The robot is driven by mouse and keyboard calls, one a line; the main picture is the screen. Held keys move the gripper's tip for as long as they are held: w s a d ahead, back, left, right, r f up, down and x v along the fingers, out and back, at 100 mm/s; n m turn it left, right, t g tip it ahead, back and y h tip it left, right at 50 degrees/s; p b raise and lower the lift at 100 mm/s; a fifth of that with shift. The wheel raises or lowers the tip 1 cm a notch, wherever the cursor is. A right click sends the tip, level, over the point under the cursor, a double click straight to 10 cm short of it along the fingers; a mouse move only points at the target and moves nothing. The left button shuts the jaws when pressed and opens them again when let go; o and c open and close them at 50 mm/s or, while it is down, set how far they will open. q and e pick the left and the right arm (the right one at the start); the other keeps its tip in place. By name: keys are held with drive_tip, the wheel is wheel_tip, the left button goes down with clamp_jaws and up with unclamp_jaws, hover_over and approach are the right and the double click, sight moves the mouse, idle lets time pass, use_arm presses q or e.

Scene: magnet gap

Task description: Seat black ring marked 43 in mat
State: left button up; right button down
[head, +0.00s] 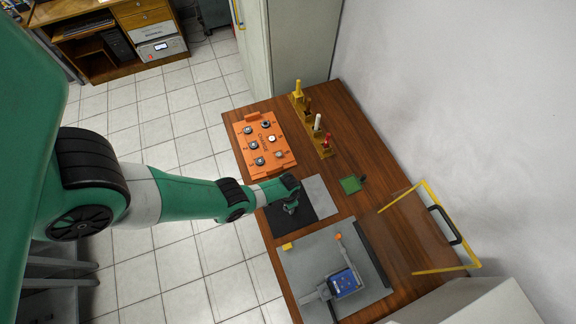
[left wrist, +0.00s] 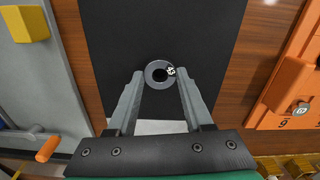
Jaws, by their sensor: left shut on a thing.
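A dark ring (left wrist: 149,72) with a white round tag that appears to read 43 is between the fingertips of my left gripper (left wrist: 160,82) in the left wrist view. The gripper is shut on it, with the ring's hole facing the camera. Behind it is a black mat (left wrist: 112,35); I cannot tell whether the ring touches it. In the head view my left gripper (head: 291,207) is over the black mat (head: 286,225), and the ring is too small to make out. My right gripper is not in view.
An orange board (head: 279,165) with several round pieces lies beyond the mat. A light grey sheet (head: 319,196) adjoins the mat. A grey tray (head: 305,262) with a blue device (head: 343,282) is nearer. A yellow-framed clear panel (head: 425,228) and a wooden peg stand (head: 313,127) are right.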

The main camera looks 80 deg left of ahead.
use_arm(q)
drive_tip(key=shift+f, duration=0.15)
idle(0.8)
drive_tip(key=o, duration=1.3)
drive_tip(key=c, duration=0.5)
wheel_tip(320, 180, up, 5)
drive_tip(key=p, duration=0.4)
drive_tip(key=shift+f, duration=0.25)
drive_tip(key=shift+o, duration=0.2)
